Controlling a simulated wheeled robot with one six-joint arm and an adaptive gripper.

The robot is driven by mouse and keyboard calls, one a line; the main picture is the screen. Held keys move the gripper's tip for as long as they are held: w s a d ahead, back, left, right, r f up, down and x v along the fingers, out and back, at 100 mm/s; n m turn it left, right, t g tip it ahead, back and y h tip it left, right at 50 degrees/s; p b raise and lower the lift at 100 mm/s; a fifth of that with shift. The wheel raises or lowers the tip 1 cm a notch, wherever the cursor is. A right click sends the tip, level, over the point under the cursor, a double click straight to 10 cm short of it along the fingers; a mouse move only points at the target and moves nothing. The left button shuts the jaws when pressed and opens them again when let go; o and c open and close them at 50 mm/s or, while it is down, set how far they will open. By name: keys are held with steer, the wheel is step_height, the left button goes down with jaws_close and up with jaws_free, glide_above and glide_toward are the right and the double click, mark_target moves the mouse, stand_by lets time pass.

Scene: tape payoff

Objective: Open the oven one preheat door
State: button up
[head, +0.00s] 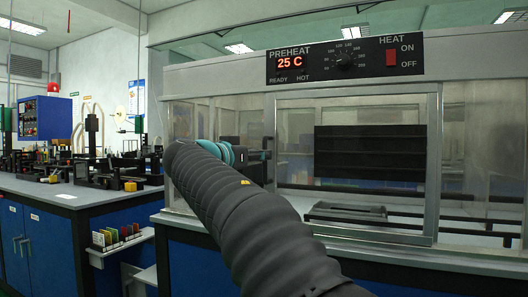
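The oven (475,68) fills the right half of the head view, a metal-framed box with clear panes. Its preheat door (433,165) is a metal-framed pane at the front, below the control panel, and looks closed. My dark arm rises from the bottom middle and bends at a teal-ringed joint. My gripper (262,156) is small and dark beyond that joint, close to the door's left edge in the picture. Its fingers are too small and partly hidden to tell their opening or any contact with the door. A handle cannot be made out clearly.
The control panel (345,63) reads PREHEAT 25 C, with a knob and a red HEAT switch. The oven stands on a blue cabinet (195,262). A left bench (60,190) carries dark equipment and a blue box (45,118). A shelf (122,245) holds coloured items. Floor space is hidden.

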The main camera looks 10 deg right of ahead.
mark_target(265, 177)
steer(key=shift+p+x, duration=0.3)
steer(key=shift+x, duration=1.5)
jaws_close()
